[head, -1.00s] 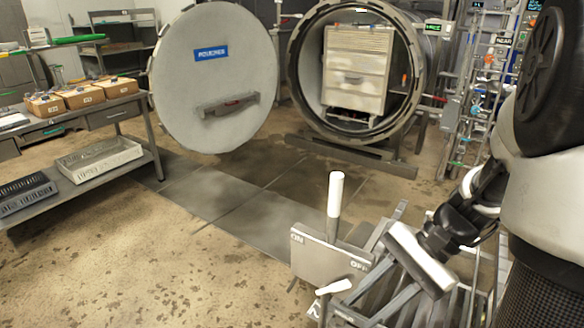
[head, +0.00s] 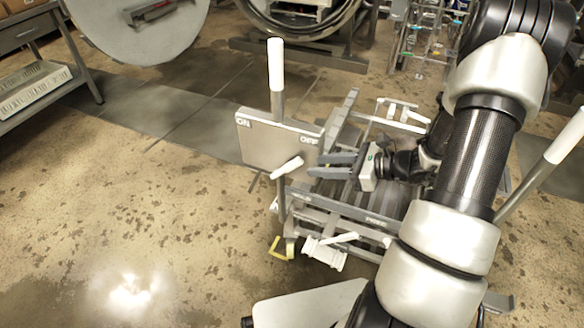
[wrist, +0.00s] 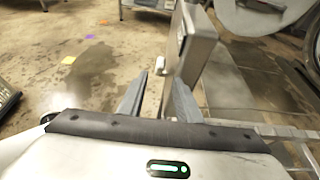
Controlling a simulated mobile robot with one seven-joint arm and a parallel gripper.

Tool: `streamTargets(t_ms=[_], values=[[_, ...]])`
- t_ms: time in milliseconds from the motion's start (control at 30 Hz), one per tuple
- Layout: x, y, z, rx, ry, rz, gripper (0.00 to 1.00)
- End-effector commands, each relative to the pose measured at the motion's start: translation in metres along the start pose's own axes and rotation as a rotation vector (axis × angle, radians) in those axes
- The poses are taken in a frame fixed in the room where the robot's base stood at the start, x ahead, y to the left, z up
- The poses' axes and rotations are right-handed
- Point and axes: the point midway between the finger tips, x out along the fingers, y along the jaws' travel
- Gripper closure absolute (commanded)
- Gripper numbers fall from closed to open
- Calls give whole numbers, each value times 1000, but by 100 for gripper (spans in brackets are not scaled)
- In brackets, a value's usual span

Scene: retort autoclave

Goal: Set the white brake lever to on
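A grey plate (head: 262,145) marked ON at its left and OFF at its right stands upright on the cart. A short white lever (head: 288,168) sits at its lower front, with its end slanting up to the right, towards the OFF side. My gripper (head: 312,165) is open and empty just right of the lever, its fingers pointing left, close to the plate's lower right corner. In the wrist view, the white lever end (wrist: 160,66) shows beyond and between the fingertips (wrist: 160,85), beside the plate (wrist: 197,48). I cannot tell whether a finger touches the plate.
A white-topped post (head: 276,64) rises behind the plate. The cart's rails (head: 340,208) lie below my gripper. A second white-ended bar (head: 566,136) slants up at the right. The round vessel (head: 320,15) stands at the back.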

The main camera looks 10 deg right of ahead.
Motion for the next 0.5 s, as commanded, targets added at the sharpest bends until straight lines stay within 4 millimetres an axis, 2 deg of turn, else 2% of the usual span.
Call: streamTargets(t_ms=[33, 200, 333, 500], values=[[14, 2, -2, -1, -1, 5, 69], [50, 1, -2, -2, 0, 4, 69], [72, 1, -1, -2, 0, 3, 69], [90, 1, 0, -2, -1, 3, 69]])
